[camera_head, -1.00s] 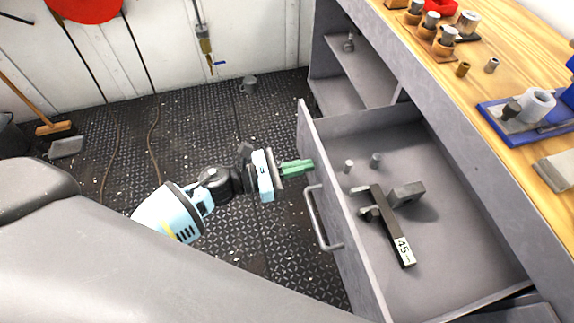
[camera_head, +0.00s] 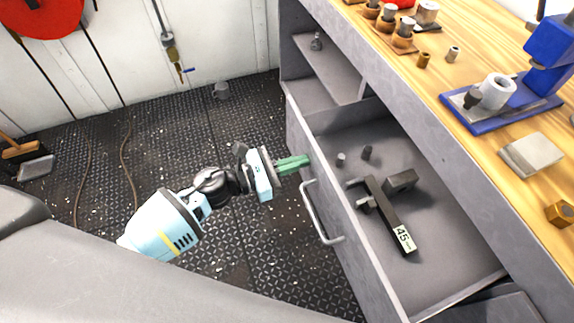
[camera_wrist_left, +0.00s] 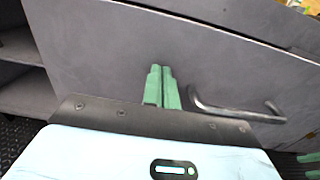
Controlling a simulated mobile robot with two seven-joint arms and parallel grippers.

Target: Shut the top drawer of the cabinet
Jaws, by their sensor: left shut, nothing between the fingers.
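The grey cabinet's top drawer (camera_head: 440,285) stands open in the head view, its front panel (camera_head: 335,190) facing left with a bar handle (camera_head: 318,218). My left gripper (camera_head: 307,160) is shut and empty, its green fingertips at the drawer front beside the handle's far end. In the left wrist view, the shut fingers (camera_wrist_left: 160,70) point at the panel (camera_wrist_left: 205,65), left of the handle (camera_wrist_left: 235,112); they look in contact, though the exact gap is hard to judge. Green pieces at that view's lower right edge look like my right gripper (camera_wrist_left: 310,166), mostly cut off.
Open shelves (camera_head: 325,75) are behind the drawer.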

